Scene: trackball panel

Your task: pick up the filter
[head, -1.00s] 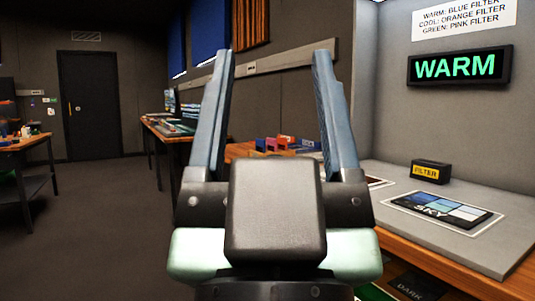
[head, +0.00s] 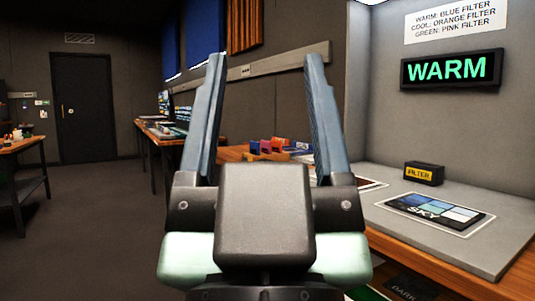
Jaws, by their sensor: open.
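Several small coloured upright pieces, among them a blue one (head: 255,147), a red one (head: 266,146) and an orange one (head: 283,142), stand on the wooden table beyond my gripper; they look like filters, but are too small to be sure. A black box labelled FILTER (head: 424,174) sits on the grey panel top at the right. A lit sign (head: 447,69) reads WARM, and a white notice (head: 452,21) above it pairs WARM with the blue filter. My gripper (head: 265,62) is open and empty, its fingers spread upward in the picture, well short of the coloured pieces.
A grey booth top (head: 475,250) on a wooden bench fills the right side, with a SKY card (head: 435,213) lying on it. Another table (head: 20,150) stands at the left. Dark floor (head: 90,220) between is clear, with a door (head: 83,107) at the back.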

